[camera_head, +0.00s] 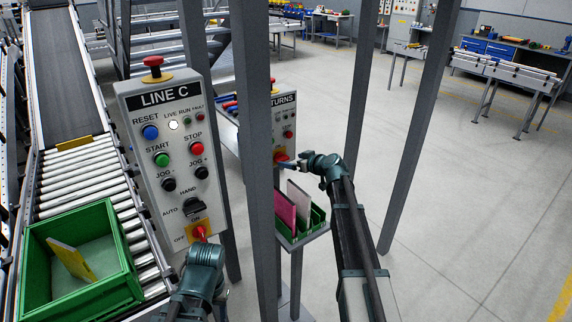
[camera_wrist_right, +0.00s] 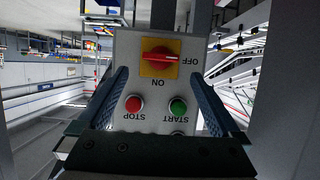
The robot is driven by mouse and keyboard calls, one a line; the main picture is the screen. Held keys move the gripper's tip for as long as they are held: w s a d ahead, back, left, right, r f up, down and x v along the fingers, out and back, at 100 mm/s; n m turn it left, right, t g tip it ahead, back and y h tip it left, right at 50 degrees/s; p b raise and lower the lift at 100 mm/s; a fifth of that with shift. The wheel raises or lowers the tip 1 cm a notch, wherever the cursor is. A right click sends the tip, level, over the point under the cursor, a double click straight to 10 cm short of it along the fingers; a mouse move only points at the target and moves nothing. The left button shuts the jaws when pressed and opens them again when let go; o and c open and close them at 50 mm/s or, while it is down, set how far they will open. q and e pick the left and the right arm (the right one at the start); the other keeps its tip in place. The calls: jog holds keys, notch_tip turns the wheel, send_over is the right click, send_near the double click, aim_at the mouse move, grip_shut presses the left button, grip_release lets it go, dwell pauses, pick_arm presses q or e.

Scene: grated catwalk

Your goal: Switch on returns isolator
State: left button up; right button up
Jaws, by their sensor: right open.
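The grey RETURNS panel (camera_head: 289,112) stands behind a post that hides its left part. Its isolator, a red handle on a yellow plate, shows upside down in the right wrist view (camera_wrist_right: 160,57); the handle's white mark points to OFF. Below it in that view are the red STOP button (camera_wrist_right: 134,104) and green START button (camera_wrist_right: 178,107). My right gripper (camera_head: 290,162) is at the panel's lower part; in the wrist view its fingers (camera_wrist_right: 163,88) are apart, with nothing between them gripped. My left gripper (camera_head: 201,245) is just below the LINE C isolator (camera_head: 199,232); its fingers are unclear.
The LINE C panel (camera_head: 168,145) stands at left beside a roller conveyor (camera_head: 78,172) carrying a green tote (camera_head: 122,255). Grey posts (camera_head: 257,190) rise close to my right arm. A green rack (camera_head: 316,217) holding flat items stands below the RETURNS panel. Open floor lies right.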

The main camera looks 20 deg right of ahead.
aim_at(283, 158)
jog(key=b+x, duration=0.1)
jog(key=x, duration=0.4)
jog(key=shift+c, duration=0.2)
jog(key=c, duration=1.3)
